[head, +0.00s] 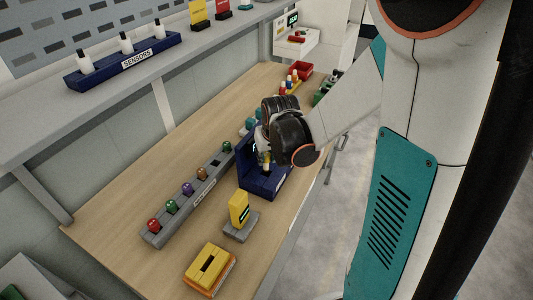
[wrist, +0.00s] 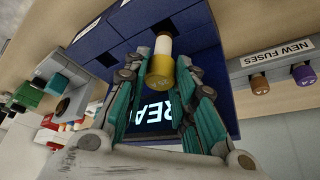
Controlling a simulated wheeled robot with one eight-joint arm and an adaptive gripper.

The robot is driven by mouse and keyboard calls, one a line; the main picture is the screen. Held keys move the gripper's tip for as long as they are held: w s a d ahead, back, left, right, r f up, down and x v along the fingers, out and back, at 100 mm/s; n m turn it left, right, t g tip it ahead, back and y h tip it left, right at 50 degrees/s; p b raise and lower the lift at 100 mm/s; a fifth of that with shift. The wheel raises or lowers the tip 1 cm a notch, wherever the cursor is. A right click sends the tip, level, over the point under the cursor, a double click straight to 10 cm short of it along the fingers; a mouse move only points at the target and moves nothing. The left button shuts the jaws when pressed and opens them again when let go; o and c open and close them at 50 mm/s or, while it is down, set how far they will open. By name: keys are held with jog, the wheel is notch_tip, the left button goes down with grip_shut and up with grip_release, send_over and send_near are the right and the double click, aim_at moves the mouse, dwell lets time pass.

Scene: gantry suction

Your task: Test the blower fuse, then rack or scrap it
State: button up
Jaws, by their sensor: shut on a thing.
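My gripper (wrist: 163,68) is shut on a fuse (wrist: 161,75) with a yellow cap and a white body, one finger on each side. In the head view my gripper (head: 267,155) is over the blue tester (head: 258,184), with the yellow of the fuse between its fingers. The tester also fills the upper middle of the wrist view (wrist: 204,33). Its lit display (wrist: 155,138) shows "REA", the rest hidden behind a finger. I cannot tell whether the fuse's lower end is seated in the tester or just above it.
A grey new-fuses rack (head: 155,238) with several coloured fuses runs left of the tester. A yellow block on a grey stand (head: 239,210) and a yellow slotted box (head: 210,266) stand nearer. A red bin (head: 303,70) is at the far end. A shelf (head: 60,110) overhangs the left.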

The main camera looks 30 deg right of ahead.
aim_at(268, 163)
jog(key=shift+f, duration=0.1)
dwell(0.3)
jog(key=shift+f+b, duration=2.1)
jog(key=shift+f, duration=0.3)
jog(key=o, duration=1.1)
jog(key=shift+o, duration=0.2)
jog(key=shift+r, duration=0.1)
jog(key=shift+v, duration=3.75)
jog(key=shift+s, duration=0.15)
